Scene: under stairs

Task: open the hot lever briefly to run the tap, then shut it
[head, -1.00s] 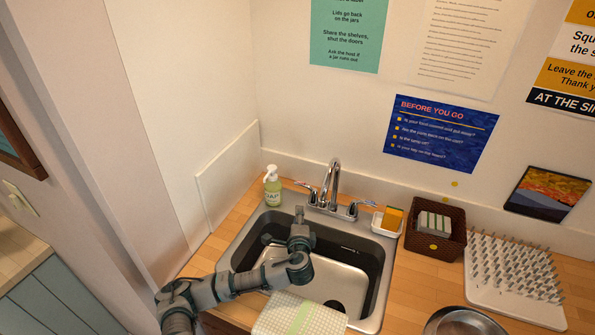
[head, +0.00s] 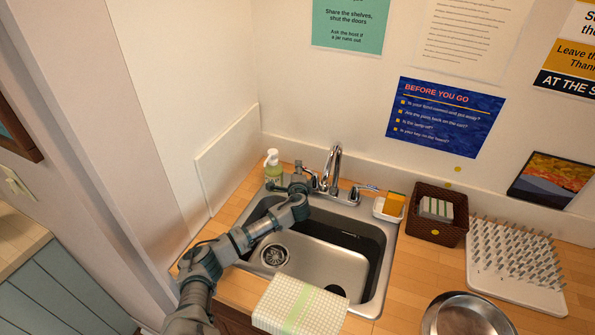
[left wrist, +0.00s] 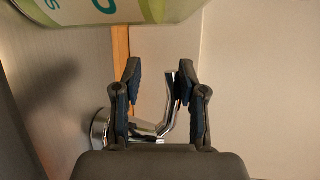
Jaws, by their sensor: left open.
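The chrome tap (head: 335,165) stands behind the sink, with its cold lever (head: 364,188) on the right. The hot lever (head: 312,180) is on the left, partly hidden by my left gripper (head: 299,170). In the left wrist view my left gripper (left wrist: 160,80) is open. The chrome hot lever (left wrist: 168,110) rises between its two fingers, closer to the right finger, with no clear grip on it. Whether a finger touches it I cannot tell. Water from the spout cannot be made out. My right gripper is out of view.
A soap bottle (head: 272,168) stands just left of my gripper, and also fills the top of the left wrist view (left wrist: 95,10). A sponge holder (head: 388,208), basket (head: 440,215) and drying rack (head: 515,265) stand right of the sink (head: 375,272). A cloth (head: 300,305) hangs over its front edge.

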